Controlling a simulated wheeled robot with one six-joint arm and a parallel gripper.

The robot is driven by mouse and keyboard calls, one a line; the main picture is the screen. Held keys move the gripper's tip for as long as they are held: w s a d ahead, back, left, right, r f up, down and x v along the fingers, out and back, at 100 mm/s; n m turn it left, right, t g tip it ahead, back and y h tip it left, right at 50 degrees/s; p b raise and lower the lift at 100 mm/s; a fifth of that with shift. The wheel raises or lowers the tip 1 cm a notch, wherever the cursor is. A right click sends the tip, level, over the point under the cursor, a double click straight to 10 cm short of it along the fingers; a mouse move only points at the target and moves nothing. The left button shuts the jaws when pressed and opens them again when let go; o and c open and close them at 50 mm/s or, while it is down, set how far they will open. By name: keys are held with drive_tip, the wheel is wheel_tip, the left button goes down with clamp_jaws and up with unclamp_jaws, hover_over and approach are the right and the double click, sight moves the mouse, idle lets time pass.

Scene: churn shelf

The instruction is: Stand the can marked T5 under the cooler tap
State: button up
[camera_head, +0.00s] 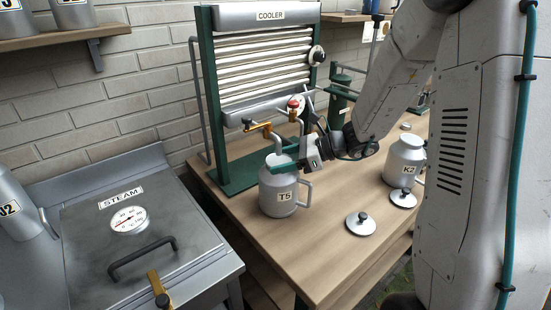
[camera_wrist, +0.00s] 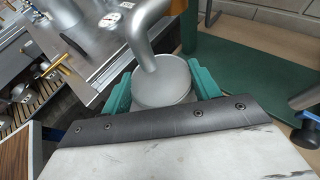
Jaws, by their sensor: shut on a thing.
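The grey can marked T5 (camera_head: 279,196) is upright at the front of the cooler (camera_head: 265,52), its base at the wooden table; I cannot tell if it bears fully on it. My gripper (camera_head: 284,164) is shut on its neck from the right, teal fingers on both sides. In the wrist view my gripper (camera_wrist: 162,88) has the can's round top (camera_wrist: 165,84) between its fingers. The cooler tap (camera_head: 262,127), with an orange handle, is above the can. Its bent grey spout (camera_wrist: 146,42) comes down over the can's top; whether it touches is unclear.
A can marked K2 (camera_head: 406,158) and two loose lids (camera_head: 361,223) (camera_head: 403,198) are on the table to the right. The steam box (camera_head: 145,235) stands left across a gap. The cooler's green base (camera_head: 240,175) is behind the can.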

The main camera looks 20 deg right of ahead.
drive_tip(key=shift+s+d, duration=0.2)
drive_tip(key=shift+d, duration=0.1)
drive_tip(key=shift+a, duration=0.6)
drive_tip(key=o, duration=1.5)
drive_tip(key=shift+f, duration=0.1)
drive_tip(key=shift+o, duration=0.2)
